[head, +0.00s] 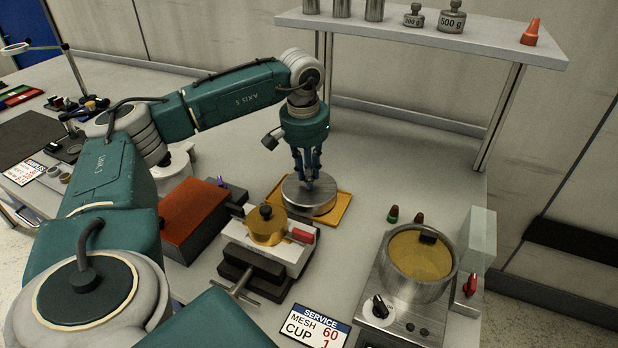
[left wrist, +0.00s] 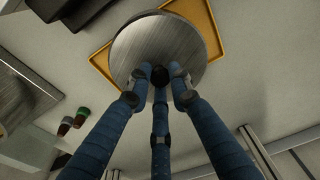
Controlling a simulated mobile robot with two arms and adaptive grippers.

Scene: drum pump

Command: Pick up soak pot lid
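The soak pot lid (head: 296,194) is a round brushed-metal disc lying on a yellow tray (head: 344,208) in the middle of the bench. In the left wrist view the lid (left wrist: 158,38) has a small black knob (left wrist: 160,76) toward my fingers. My left gripper (head: 309,184) points down over the lid. Its three blue fingers (left wrist: 160,82) surround the knob closely; whether they press on it is unclear. An open metal pot (head: 420,284) with yellowish contents stands at the right. My right gripper is out of view.
A vise-like fixture (head: 265,262) with a brass-coloured part stands in front of the tray, beside a red-brown block (head: 193,217). A shelf (head: 420,42) with weights and an orange cone is behind. Two small capped pieces (head: 393,213) lie near the pot.

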